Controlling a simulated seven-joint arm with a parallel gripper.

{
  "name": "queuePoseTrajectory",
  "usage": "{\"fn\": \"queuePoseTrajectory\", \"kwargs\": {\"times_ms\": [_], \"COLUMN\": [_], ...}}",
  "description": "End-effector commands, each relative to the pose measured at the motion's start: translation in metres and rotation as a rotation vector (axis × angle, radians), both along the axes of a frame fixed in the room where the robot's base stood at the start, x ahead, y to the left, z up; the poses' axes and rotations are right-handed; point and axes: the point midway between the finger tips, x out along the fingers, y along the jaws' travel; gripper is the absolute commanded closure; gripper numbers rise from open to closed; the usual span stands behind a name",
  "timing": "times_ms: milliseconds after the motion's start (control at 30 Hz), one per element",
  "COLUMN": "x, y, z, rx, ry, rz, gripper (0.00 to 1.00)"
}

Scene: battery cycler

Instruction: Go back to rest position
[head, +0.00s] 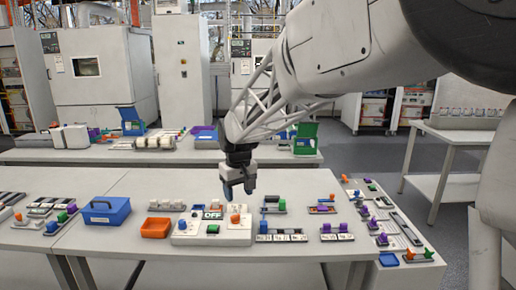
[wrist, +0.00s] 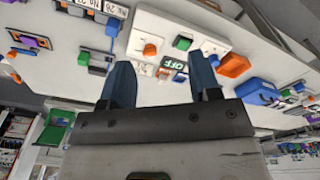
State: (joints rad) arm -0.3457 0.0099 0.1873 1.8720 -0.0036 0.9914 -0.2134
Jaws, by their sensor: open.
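My gripper (head: 238,190) hangs above the near workbench, fingers pointing down, just over the back of the white cycler unit (head: 184,239). In the wrist view my gripper (wrist: 160,85) shows two dark blue fingers spread apart with nothing between them. The cycler unit bears an OFF sign (head: 213,215), a green block (head: 213,229) and an orange knob (head: 235,218). The wrist view also shows the OFF sign (wrist: 179,62), the green block (wrist: 182,42) and the orange knob (wrist: 150,49). My arm comes in from the upper right.
Holders with purple and green pieces (head: 337,232) sit to the right. A second bench (head: 60,156) stands behind, with a green bin (head: 305,139). Air above the near bench is mostly free.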

Motion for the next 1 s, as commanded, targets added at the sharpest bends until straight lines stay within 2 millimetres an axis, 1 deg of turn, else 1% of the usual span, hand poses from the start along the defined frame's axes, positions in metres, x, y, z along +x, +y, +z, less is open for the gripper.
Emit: {"fn": "queuePoseTrajectory", "kwargs": {"times_ms": [33,100,300,500,767,1000], "x": [-0.010,-0.024,-0.063,-0.106,-0.164,-0.220], "y": [-0.013,-0.028,-0.070,-0.107,-0.150,-0.182], "z": [0.006,0.011,0.024,0.032,0.035,0.031], "rx": [0.002,0.005,0.012,0.019,0.028,0.036], "ry": [-0.005,-0.011,-0.029,-0.045,-0.069,-0.090], "rz": [-0.019,-0.042,-0.113,-0.182,-0.272,-0.356], "gripper": [0.43,0.43,0.43,0.43,0.43,0.43]}}
